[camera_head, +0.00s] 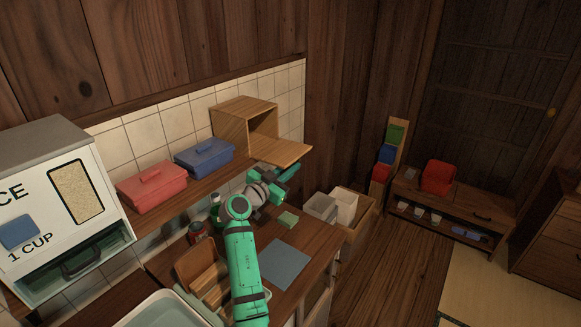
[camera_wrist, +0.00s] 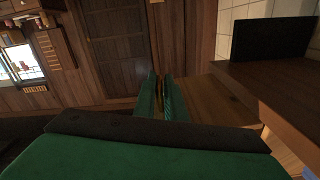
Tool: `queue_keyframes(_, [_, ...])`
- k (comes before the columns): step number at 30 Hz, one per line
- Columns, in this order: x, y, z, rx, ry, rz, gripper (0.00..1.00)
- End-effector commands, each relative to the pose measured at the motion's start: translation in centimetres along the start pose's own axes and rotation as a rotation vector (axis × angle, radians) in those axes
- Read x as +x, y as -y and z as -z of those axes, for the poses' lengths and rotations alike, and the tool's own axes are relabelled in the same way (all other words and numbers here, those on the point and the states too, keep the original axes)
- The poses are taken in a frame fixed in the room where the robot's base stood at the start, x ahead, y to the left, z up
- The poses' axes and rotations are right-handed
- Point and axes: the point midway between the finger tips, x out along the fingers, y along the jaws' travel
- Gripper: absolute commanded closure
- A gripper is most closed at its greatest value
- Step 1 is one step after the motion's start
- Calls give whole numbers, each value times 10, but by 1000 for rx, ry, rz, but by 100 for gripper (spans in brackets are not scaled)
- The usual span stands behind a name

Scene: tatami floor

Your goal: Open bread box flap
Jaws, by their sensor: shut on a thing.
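The wooden bread box (camera_head: 231,128) stands at the right end of the wall shelf, against the tiles. Its flap (camera_head: 282,152) is down and lies about level, sticking out in front of the box, and the inside is partly visible. My gripper (camera_head: 292,170) is just below and beside the flap's outer right part. In the wrist view, my gripper's green fingers (camera_wrist: 161,98) are close together with a thin wooden edge between them, which appears to be the flap's. The exact contact is small and dark.
A red box (camera_head: 152,187) and a blue box (camera_head: 204,158) sit on the same shelf, left of the bread box. A rice dispenser (camera_head: 65,200) stands at far left. Below, the counter holds a blue-grey mat (camera_head: 285,264) and a green sponge (camera_head: 288,219). Open floor lies at right.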

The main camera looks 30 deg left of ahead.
Motion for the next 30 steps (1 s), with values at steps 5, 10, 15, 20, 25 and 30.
queue_keyframes(5, [4, -9, 0, 1, 1, -17, 100])
queue_keyframes(10, [4, -8, 0, 1, 1, -16, 74])
queue_keyframes(15, [2, -5, 0, 0, 1, -9, 74])
queue_keyframes(20, [2, -3, 0, 0, 1, -6, 74])
queue_keyframes(25, [2, 0, 14, 2, -1, -7, 74])
queue_keyframes(30, [-6, 1, 43, 5, -2, -9, 74])
